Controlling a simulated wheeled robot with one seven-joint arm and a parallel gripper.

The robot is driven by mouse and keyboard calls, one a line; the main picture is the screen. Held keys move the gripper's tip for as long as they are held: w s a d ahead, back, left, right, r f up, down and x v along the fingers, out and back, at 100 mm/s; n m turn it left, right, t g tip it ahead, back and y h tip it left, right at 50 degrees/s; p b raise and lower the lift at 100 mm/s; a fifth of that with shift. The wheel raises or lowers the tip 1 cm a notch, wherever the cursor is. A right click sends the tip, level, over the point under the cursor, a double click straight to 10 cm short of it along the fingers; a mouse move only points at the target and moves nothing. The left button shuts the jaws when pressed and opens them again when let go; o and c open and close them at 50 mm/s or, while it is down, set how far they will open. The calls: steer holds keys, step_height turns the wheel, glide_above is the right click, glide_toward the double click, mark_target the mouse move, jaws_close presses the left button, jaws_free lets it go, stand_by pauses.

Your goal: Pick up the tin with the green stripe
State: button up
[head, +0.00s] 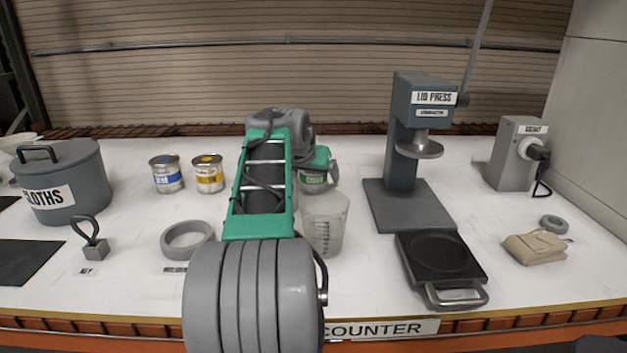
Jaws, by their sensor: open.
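The tin with the green stripe (313,182) stands on the counter just right of my forearm, behind the clear measuring cup. My arm and gripper hide its upper part and some of its left side. My gripper (319,170) is at the top of this tin, pointing down. One grey finger shows along the tin's right side; the other is hidden. The jaws are open, and I cannot tell whether they touch the tin. A blue-striped tin (167,174) and a yellow-striped tin (208,173) stand apart to the left.
The clear measuring cup (325,225) stands close in front of the green-striped tin. A lid press (408,150) and a black scale-like plate (440,262) are to the right. A grey ring (187,240) and a CLOTHS pot (62,180) are left. The back counter is mostly clear.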

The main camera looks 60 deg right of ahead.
steer(key=shift+r, duration=0.15)
jaws_close()
stand_by(0.9)
